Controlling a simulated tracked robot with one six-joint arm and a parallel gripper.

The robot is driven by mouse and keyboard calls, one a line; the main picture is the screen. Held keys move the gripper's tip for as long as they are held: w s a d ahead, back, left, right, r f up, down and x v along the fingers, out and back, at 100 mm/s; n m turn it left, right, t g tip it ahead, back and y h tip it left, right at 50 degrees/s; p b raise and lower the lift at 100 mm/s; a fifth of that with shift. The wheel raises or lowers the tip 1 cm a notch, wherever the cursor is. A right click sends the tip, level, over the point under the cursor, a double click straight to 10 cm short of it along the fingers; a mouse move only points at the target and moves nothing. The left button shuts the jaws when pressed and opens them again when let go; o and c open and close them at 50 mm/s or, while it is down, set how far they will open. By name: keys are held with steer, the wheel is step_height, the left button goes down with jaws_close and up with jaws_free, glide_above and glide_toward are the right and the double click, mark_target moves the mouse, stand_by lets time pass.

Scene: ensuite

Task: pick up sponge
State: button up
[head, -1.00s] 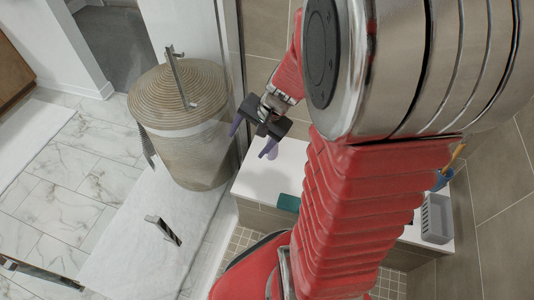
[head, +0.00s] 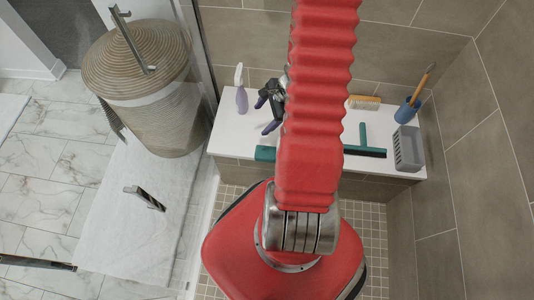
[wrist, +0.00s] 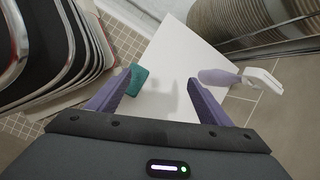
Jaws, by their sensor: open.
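A teal block, which looks like the sponge (head: 265,153), lies at the front edge of the white bench (head: 228,138). In the wrist view the sponge (wrist: 138,78) shows beyond the tip of the left finger, which partly overlaps it. My gripper (head: 267,114) is above the bench, behind the sponge and right of the spray bottle in the head view. In the wrist view my gripper (wrist: 162,80) has its two purple fingers apart with nothing between them. My red arm hides part of the bench right of the sponge.
A purple spray bottle (head: 241,98) stands on the bench's left end. A brush (head: 364,102), a teal squeegee (head: 364,138), a blue cup (head: 406,111) and a grey basket (head: 408,148) are on its right half. A wicker hamper (head: 155,110) stands left, beside the bench.

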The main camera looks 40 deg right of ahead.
mark_target(267, 152)
steer(key=s+d+f+m, duration=0.2)
steer(key=s+f+m, duration=0.2)
steer(key=f, duration=0.5)
steer(key=s, duration=0.2)
steer(key=shift+s+d+f+m, duration=0.3)
steer(key=shift+d+m, duration=0.1)
steer(key=shift+x, duration=4.35)
steer(key=shift+s+f, duration=0.1)
steer(key=f, duration=0.1)
steer(key=a+f, duration=0.1)
steer(key=w+f, duration=0.1)
steer(key=shift+a, duration=0.3)
steer(key=shift+x, duration=0.75)
steer(key=shift+f, duration=0.15)
steer(key=shift+c, duration=0.6)
